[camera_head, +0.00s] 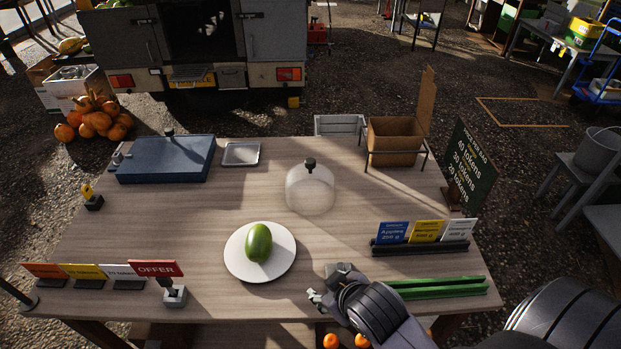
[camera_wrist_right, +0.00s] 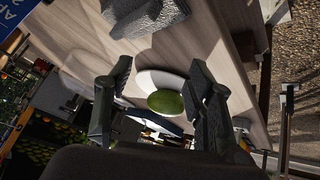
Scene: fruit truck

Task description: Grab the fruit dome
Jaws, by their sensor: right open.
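The fruit dome (camera_head: 310,190) is a clear cover with a dark knob on top. It stands upright on the wooden table, right of the middle. A green fruit (camera_head: 259,243) lies on a white round plate (camera_head: 285,262) to the front left of the dome, uncovered. My right gripper (camera_head: 313,297) is over the front part of the table, right of the plate and in front of the dome, not touching either. In the right wrist view its fingers (camera_wrist_right: 160,85) are apart and empty, with the fruit (camera_wrist_right: 166,102) and plate (camera_wrist_right: 147,80) beyond them. My left gripper is not seen.
Sign holders (camera_head: 420,246) and green sticks (camera_head: 440,288) lie on the table's right. A blue scale (camera_head: 166,158), a small metal tray (camera_head: 241,154) and a cardboard box (camera_head: 394,141) stand at the back. An OFFER sign (camera_head: 156,268) is front left. Table between plate and scale is clear.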

